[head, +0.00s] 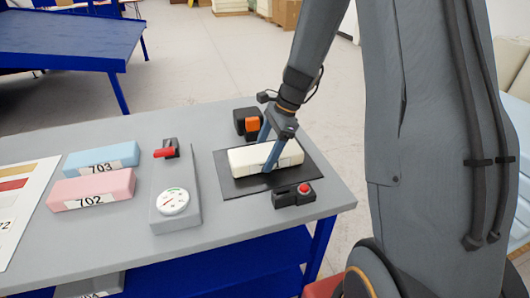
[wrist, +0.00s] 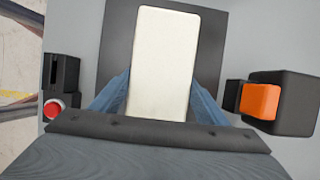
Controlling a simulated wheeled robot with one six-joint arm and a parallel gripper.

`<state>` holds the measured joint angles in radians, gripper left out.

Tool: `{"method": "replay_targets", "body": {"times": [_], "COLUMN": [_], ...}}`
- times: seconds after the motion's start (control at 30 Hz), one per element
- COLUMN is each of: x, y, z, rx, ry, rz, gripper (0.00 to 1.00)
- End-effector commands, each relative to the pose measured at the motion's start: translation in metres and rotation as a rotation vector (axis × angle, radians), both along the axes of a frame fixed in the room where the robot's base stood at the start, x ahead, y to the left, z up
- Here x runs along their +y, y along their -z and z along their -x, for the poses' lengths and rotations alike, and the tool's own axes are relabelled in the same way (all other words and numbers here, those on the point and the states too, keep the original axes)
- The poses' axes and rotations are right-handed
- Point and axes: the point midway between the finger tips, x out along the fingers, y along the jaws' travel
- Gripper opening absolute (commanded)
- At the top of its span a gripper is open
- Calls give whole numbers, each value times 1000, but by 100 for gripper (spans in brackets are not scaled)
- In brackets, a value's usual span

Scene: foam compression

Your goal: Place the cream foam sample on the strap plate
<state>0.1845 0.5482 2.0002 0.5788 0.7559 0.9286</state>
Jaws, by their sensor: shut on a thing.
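The cream foam sample (head: 262,157) is a pale block over the dark strap plate (head: 308,176) at the right end of the grey table. In the wrist view the sample (wrist: 165,60) lies lengthwise between the blue fingers, with dark plate (wrist: 118,48) on both sides. My gripper (head: 268,152) is shut on the sample, one finger on each long side. The sample looks level and at or very near the plate; I cannot tell if it touches. The gripper also shows in the wrist view (wrist: 160,98).
A black device with an orange part (head: 250,123) stands behind the plate, and a black box with a red button (head: 293,194) in front. A grey gauge block (head: 175,212) is left. Pink block 702 (head: 92,189) and blue block 703 (head: 101,158) lie further left.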

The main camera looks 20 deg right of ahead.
Motion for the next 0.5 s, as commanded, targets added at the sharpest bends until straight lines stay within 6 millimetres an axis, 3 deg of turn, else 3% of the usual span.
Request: {"method": "replay_targets", "body": {"times": [0.1,0.13,0.23,0.5], "x": [0,0,0,0], "y": [3,3,2,2], "z": [0,0,0,0], "rx": [1,0,0,0], "ry": [0,0,0,0], "rz": [0,0,0,0], "gripper": [47,71,87,87]}}
